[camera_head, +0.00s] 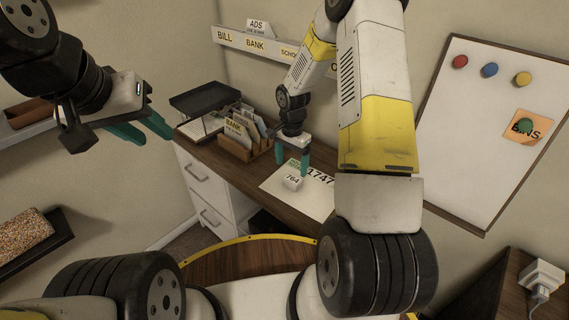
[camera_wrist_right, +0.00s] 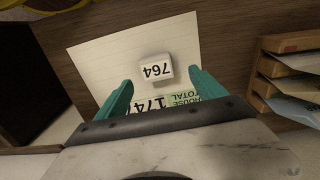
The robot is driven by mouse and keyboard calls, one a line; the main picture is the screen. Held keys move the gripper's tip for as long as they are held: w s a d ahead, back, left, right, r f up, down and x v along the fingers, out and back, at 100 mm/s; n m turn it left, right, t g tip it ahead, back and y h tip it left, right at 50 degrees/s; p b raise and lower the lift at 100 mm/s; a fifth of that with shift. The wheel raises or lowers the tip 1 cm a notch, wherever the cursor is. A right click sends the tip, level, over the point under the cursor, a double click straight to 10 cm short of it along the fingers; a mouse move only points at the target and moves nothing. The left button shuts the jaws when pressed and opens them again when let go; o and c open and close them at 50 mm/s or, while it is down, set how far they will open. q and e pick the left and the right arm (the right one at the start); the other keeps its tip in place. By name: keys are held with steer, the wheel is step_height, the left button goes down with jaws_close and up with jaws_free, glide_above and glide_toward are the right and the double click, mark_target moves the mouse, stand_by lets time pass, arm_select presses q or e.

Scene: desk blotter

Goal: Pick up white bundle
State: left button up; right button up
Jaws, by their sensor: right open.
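My right gripper (camera_head: 295,168) is open just above and behind the bundle. In the right wrist view its teal fingertips (camera_wrist_right: 160,77) are on either side of the bundle, with visible gaps; whether they are down at its height I cannot tell. My left gripper (camera_head: 157,137) is raised at the left, away from the desk, open and empty.
A wooden organizer (camera_head: 255,149) with cards and envelopes stands on the desk left of my right gripper. A dark tray (camera_head: 205,97) is behind it. Printed numbers 1747 lie on the sheet beside the bundle. A whiteboard (camera_head: 470,135) hangs at right.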

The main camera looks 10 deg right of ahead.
mark_target(293, 179)
steer(key=f, duration=0.6)
steer(key=shift+s+d+f, duration=0.2)
steer(key=shift+s+f, duration=0.05)
steer(key=shift+f, duration=0.05)
steer(key=c, duration=1.2)
steer(key=shift+r, duration=0.1)
